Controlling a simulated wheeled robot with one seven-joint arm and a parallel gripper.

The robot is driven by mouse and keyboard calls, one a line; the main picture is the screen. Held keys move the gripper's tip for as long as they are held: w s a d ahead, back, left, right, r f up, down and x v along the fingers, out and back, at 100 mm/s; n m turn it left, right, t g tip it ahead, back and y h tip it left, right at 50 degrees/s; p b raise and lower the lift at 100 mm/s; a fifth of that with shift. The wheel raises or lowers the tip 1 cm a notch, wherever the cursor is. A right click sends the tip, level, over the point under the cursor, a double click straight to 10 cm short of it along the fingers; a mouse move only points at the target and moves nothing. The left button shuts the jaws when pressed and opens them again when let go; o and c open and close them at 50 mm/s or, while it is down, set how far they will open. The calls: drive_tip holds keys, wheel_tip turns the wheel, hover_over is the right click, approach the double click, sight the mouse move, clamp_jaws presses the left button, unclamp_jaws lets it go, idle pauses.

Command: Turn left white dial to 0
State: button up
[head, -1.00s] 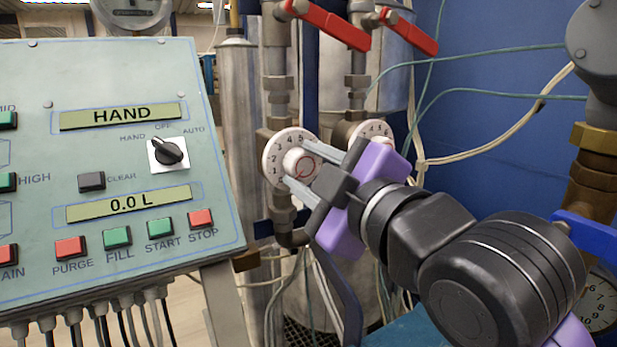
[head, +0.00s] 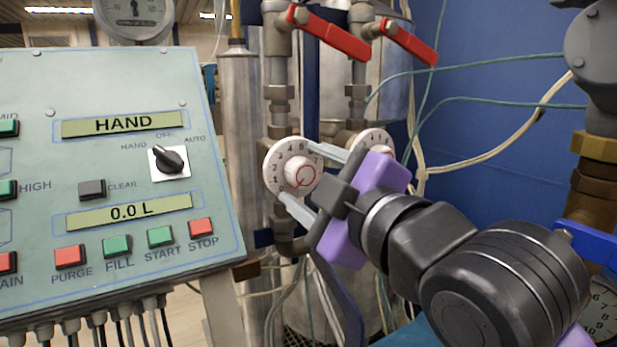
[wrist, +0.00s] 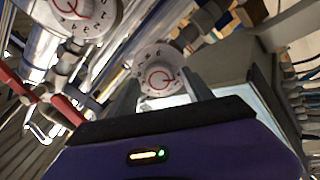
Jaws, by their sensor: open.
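The left white dial (head: 273,176) is a round plate with black numerals and a raised white knob (head: 303,174) with a red ring mark. Its 0 is at the lower left. The red line seems to run toward the lower left, but its exact reading is too small to tell. My gripper (head: 295,169) is open, with one finger above and one below the knob. In the wrist view, the dial (wrist: 158,62) lies between and beyond the fingertips. I cannot tell whether either finger touches the knob.
A second white dial (head: 374,137) sits just right, partly behind my gripper. Red lever handles (head: 330,37) are above. The control panel (head: 120,75) stands close on the left. Pipes and thin cables surround the dials.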

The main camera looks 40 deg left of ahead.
drive_tip(key=v, duration=0.7)
drive_tip(key=shift+s+d+b, duration=0.15)
drive_tip(key=shift+d+b, duration=0.2)
drive_tip(key=shift+b, duration=0.05)
drive_tip(key=w+d+r+m+t+y, duration=0.25)
drive_tip(key=d+r+m+t, duration=0.25)
drive_tip(key=d+m+t, duration=0.3)
drive_tip(key=d+f+m+t+h+p, duration=0.1)
drive_tip(key=d+f+m+t+h, duration=0.85)
drive_tip(key=d+f+m, duration=0.65)
drive_tip(key=s+d+f+m+g+h+p, duration=0.2)
drive_tip(key=s+d+f+g+h, duration=0.1)
drive_tip(key=s+d+f+h, duration=0.8)
drive_tip(key=s+d+f+g, duration=0.2)
drive_tip(key=s+f, duration=0.4)
drive_tip(key=s, duration=0.3)
drive_tip(key=s+d+f+n+g+y, duration=0.1)
drive_tip(key=s+d+f+g, duration=0.2)
drive_tip(key=s+f, duration=0.4)
drive_tip(key=s+g+p, duration=0.1)
drive_tip(key=s, duration=0.1)
drive_tip(key=shift+s, duration=0.3)
